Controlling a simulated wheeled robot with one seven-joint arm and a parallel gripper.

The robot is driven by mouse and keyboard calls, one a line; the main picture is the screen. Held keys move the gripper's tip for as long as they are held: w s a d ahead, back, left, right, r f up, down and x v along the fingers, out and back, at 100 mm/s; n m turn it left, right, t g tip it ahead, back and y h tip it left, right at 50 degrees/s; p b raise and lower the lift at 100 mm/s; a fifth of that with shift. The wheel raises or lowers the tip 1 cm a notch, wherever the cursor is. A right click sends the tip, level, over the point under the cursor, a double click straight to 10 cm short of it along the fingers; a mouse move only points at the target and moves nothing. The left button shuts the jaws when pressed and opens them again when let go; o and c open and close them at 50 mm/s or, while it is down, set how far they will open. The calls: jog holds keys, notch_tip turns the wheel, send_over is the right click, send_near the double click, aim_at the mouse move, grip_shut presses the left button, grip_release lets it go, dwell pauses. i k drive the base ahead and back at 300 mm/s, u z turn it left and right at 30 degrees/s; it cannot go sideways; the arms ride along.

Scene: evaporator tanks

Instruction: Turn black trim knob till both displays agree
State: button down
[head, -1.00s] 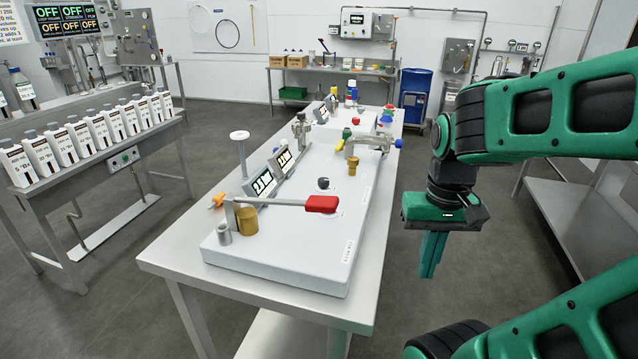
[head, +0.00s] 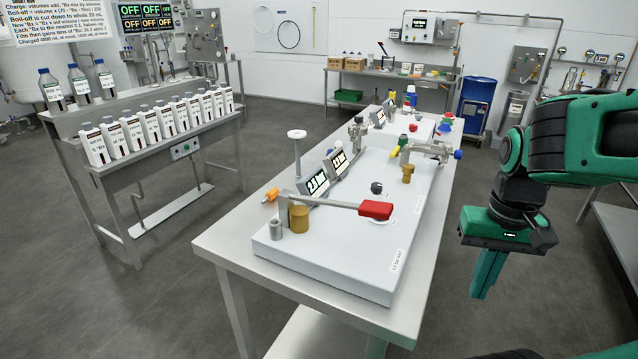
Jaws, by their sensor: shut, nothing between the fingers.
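The black trim knob (head: 376,188) stands on the white panel block (head: 318,245) on the steel table, behind the red lever handle. Two small tilted displays sit at the block's left side: the nearer display (head: 317,183) and the farther display (head: 339,161). Both are lit with dark figures, too small to read, so I cannot tell whether they agree. My gripper (head: 484,290) hangs pointing down to the right of the table, over the floor, shut and empty. It is well apart from the knob.
A red-handled lever (head: 375,210) lies across the block in front of the knob. A brass post (head: 299,218), a white-topped stem (head: 297,135) and a metal clamp-like fitting (head: 425,150) rise around it. A bottle bench (head: 150,170) stands left. Floor between is clear.

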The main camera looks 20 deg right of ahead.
aim_at(376, 187)
jog(key=k, duration=0.95)
jog(key=z, duration=0.45)
jog(key=i, duration=1.3)
jog(key=u, duration=0.45)
